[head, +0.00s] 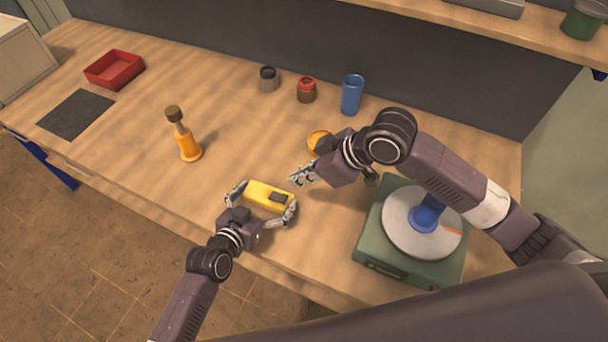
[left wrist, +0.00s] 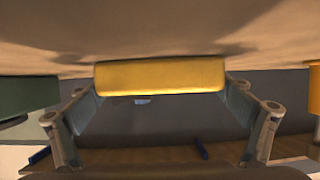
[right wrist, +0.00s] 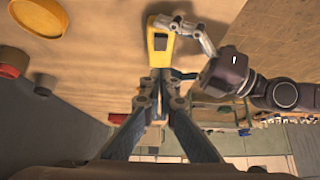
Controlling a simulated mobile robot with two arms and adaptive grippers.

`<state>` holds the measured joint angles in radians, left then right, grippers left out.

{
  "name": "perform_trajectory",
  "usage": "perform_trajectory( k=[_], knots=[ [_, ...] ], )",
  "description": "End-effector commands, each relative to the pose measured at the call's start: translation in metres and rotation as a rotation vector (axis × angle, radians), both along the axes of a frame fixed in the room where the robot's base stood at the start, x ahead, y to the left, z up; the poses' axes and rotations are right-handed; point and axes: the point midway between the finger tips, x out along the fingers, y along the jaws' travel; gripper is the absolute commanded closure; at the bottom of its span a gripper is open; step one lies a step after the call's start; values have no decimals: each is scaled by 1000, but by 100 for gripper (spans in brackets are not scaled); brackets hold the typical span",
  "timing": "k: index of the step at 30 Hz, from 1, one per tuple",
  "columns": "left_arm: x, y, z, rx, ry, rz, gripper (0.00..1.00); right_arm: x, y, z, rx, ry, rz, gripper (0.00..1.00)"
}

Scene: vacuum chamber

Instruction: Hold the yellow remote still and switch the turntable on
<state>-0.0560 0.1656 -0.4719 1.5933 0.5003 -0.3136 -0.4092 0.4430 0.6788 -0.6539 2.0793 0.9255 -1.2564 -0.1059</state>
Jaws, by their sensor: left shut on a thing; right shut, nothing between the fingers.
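The yellow remote (head: 262,190) lies at the front of the wooden bench, with a dark patch on its top. It also shows in the left wrist view (left wrist: 160,77) and the right wrist view (right wrist: 158,30). My left gripper (head: 265,203) is shut on the remote, one finger at each end. My right gripper (head: 299,178) is shut and empty, just right of the remote in the head view and apart from it. The turntable (head: 374,259) is a green box at the right with a grey disc (head: 397,222), a blue piece on it and an orange mark.
An orange-yellow round thing (head: 317,139) is partly hidden behind my right arm. A blue cup (head: 352,95), a red-topped jar (head: 306,90) and a grey jar (head: 268,79) stand behind. An orange bottle-like item (head: 187,147), red tray (head: 115,71) and dark mat (head: 75,114) are left.

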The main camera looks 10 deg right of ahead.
Motion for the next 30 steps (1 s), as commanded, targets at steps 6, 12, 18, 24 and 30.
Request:
perform_trajectory(
  k=[6,12,18,24,30],
  knots=[
    [0,0,-1,2,1,-1,36,16,26,-39,2,3,-1,100],
    [0,0,-1,1,2,0,36,17,26,-70,-2,4,-1,100],
    [-1,0,-1,1,2,-1,36,16,25,-83,0,1,-1,100],
    [0,0,-1,2,1,-1,36,17,25,-85,1,-1,0,100],
    [0,0,-1,1,2,0,36,16,24,-88,0,1,-1,100]
  ],
)
